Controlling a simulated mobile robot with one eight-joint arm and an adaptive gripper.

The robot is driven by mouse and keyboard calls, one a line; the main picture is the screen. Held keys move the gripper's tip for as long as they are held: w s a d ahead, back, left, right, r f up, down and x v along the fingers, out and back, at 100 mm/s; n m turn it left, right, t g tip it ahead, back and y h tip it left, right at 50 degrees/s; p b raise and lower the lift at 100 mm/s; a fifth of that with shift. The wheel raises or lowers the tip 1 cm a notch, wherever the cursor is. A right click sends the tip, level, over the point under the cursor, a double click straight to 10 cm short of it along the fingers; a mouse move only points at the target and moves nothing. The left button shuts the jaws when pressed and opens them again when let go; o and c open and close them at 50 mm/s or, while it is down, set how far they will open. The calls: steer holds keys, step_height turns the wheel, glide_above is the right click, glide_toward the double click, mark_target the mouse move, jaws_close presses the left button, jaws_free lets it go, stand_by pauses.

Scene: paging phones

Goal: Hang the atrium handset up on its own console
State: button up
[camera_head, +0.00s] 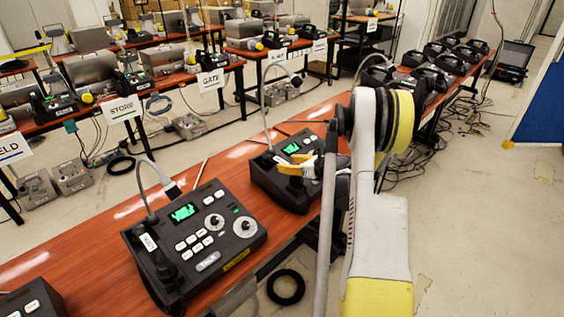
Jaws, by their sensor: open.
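The near console (222,236) has a green screen, white buttons, two dials and a gooseneck microphone. A dark handset (163,266) with a small white tag lies along its left side; I cannot read the tag. The farther console (268,178) also has a green screen and is partly hidden by my arm. My gripper (292,169), with yellowish fingers, is over this console's front part. It is open; whether it touches anything there is unclear. I cannot tell which console or handset is the atrium one.
The bench (100,245) runs from lower left to upper right, with more dark units (432,75) at its far end. A third console (30,302) is cut off at lower left. Other benches with labelled phones stand behind. Cables and a black coil (286,287) lie on the floor.

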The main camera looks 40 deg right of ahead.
steer(key=a+p+v, duration=0.1)
steer(key=v, duration=0.7)
steer(key=w+a+r+m+t+h, duration=0.2)
steer(key=a+r+m, duration=0.3)
steer(key=r, duration=0.6)
steer(key=w+a+r+m+t+h, duration=0.1)
steer(key=w+a+r+m+h, duration=0.15)
steer(key=r+m, duration=0.6)
steer(key=w+a+r+m+t+h, duration=0.25)
steer(key=r+m, duration=0.25)
steer(key=r, duration=0.7)
steer(key=s+a+f+m+g+y, duration=0.2)
steer(key=s+a+f+m+g, duration=0.2)
steer(key=s+a, duration=0.4)
steer(key=s+a+f+m+g+y, duration=0.2)
steer(key=s+a+f+m+g, duration=0.2)
steer(key=a, duration=0.8)
steer(key=s+a+f+m+g+y, duration=0.2)
steer(key=s+a+f+m+g, duration=0.2)
steer(key=s+a+f+m, duration=0.4)
steer(key=s+a+m, duration=0.2)
steer(key=s, duration=0.4)
steer(key=shift+s+a, duration=0.15)
steer(key=shift+a, duration=0.2)
